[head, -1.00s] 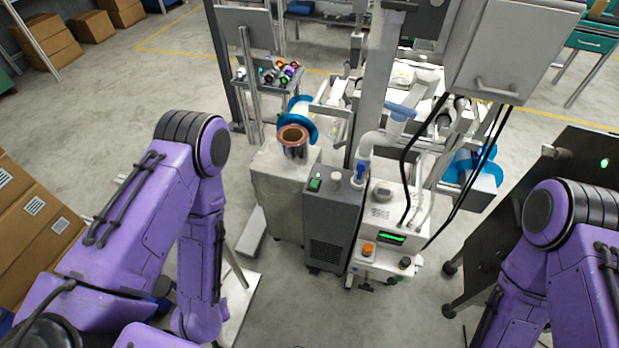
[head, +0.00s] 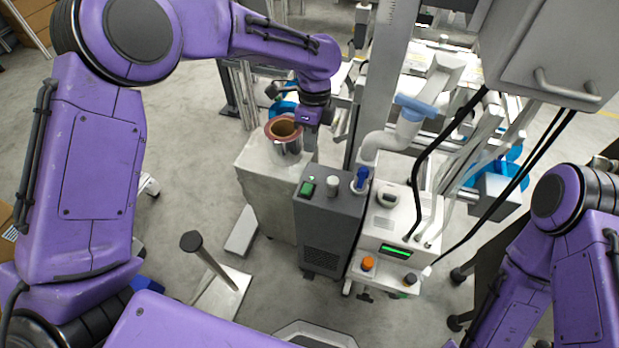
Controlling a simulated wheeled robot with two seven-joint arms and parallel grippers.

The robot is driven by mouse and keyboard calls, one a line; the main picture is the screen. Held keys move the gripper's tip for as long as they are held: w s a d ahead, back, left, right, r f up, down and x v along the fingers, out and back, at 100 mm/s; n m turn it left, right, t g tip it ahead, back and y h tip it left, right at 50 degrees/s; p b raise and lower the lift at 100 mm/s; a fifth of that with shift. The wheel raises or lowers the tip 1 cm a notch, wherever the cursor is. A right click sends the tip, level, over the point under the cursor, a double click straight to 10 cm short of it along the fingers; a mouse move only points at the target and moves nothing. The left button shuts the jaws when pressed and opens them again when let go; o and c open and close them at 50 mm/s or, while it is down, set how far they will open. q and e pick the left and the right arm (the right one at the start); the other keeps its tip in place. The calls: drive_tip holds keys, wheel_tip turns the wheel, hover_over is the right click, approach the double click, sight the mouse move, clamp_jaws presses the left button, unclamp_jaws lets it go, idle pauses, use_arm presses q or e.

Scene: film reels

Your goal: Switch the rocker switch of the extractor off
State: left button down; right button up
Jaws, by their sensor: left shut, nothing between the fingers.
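The extractor looks to be the dark grey cabinet (head: 325,232) with a vent grille, in the middle of the head view. Its green rocker switch (head: 306,188) sits at the left of its top and shows bright green. Beside the switch are a pale knob (head: 333,186) and a blue handle (head: 361,178). My left gripper (head: 308,138) points down above and behind the switch, near the copper-rimmed pot, apart from the switch. It is shut and empty; its fingertips are small and hard to make out. My right gripper is out of view; only its arm shows at the right.
A copper-rimmed metal pot (head: 284,150) stands on a pale block (head: 268,190) left of the extractor. A white unit (head: 390,225) with a green display and an orange knob stands at its right. A grey post rises behind, and black cables hang at the right.

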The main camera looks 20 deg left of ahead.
sight(306, 191)
use_arm(q)
drive_tip(key=s+f, duration=0.1)
drive_tip(key=f, duration=0.3)
drive_tip(key=s+f, duration=0.1)
drive_tip(key=f, duration=0.9)
drive_tip(key=shift+s+a, duration=0.2)
drive_tip(key=shift+s, duration=0.2)
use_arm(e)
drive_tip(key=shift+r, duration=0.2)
